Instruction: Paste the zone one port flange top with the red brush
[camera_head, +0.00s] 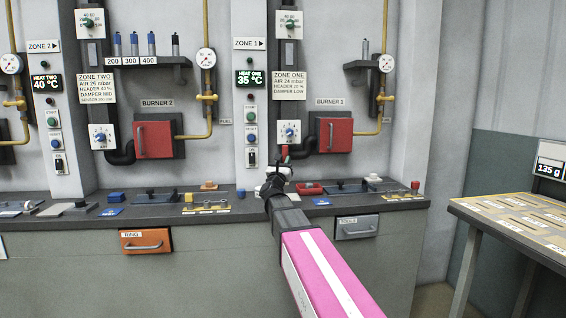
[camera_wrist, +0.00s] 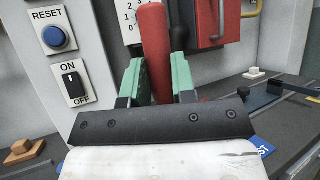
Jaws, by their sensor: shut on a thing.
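My gripper (camera_head: 277,172) is shut on the red brush (camera_head: 284,152) above the counter, in front of the wall between the zone one switches and burner 1. In the wrist view the two green fingers (camera_wrist: 157,80) press on the brush's upright red handle (camera_wrist: 153,45). I cannot make out its bristles. The burner 1 port has a red door (camera_head: 336,136) inside a dark flange (camera_head: 318,118), to the right of the brush and apart from it. The red door also shows at the top of the wrist view (camera_wrist: 217,20).
A red tray (camera_head: 309,188) lies on the counter (camera_head: 345,208) just right of my gripper. A yellow pipe (camera_head: 384,80) runs down right of burner 1. The RESET button (camera_wrist: 59,38) and ON/OFF switch (camera_wrist: 72,82) are left of the fingers. A table (camera_head: 470,207) stands at right.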

